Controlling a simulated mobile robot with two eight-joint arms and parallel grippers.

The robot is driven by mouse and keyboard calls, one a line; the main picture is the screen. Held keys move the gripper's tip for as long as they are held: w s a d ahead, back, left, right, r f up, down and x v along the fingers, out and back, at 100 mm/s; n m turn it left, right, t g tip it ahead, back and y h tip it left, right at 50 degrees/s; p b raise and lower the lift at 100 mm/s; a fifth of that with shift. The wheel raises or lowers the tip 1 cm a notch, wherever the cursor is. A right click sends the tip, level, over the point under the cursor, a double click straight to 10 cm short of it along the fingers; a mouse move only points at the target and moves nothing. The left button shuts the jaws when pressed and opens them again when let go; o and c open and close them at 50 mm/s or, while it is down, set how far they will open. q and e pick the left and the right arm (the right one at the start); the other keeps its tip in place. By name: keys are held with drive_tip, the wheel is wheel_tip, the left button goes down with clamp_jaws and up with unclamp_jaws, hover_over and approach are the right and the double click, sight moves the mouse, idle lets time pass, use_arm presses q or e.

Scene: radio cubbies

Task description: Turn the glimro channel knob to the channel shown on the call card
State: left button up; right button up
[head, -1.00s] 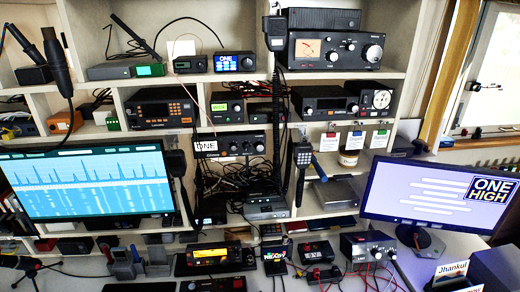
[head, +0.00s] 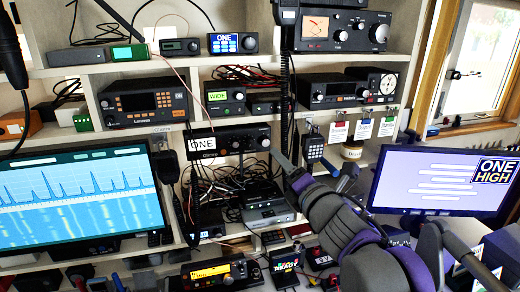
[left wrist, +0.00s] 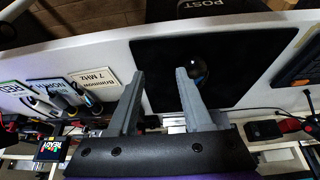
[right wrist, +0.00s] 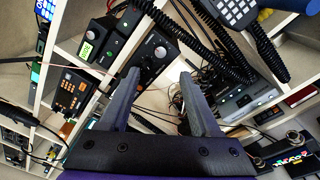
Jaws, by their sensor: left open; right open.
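The glimro radio (head: 222,142) is a dark unit on the middle shelf, with a white ONE label (head: 203,144) on its left side. A round knob (head: 263,142) is at its right end; a dark radio with a round knob (right wrist: 160,52) also shows ahead of my right fingers in the right wrist view. My right gripper (head: 285,165) is open and empty, below and right of that knob and apart from it. Its open fingers also show in the right wrist view (right wrist: 160,80). My left gripper (left wrist: 160,75) is open and empty, seen only in the left wrist view.
The right monitor (head: 420,182) reads ONE HIGH, and a small blue display (head: 233,43) reads ONE. A handheld keypad mic (head: 313,148) and coiled cord (head: 284,105) hang close to my right gripper. Loose cables (head: 215,185) lie below the radio. A dark panel (left wrist: 210,60) stands beyond my left fingers.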

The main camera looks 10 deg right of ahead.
sight(266, 144)
drive_tip(key=w, duration=0.6)
drive_tip(key=w+a, duration=0.1)
drive_tip(key=w, duration=0.3)
drive_tip(key=shift+w, duration=0.1)
clamp_jaws()
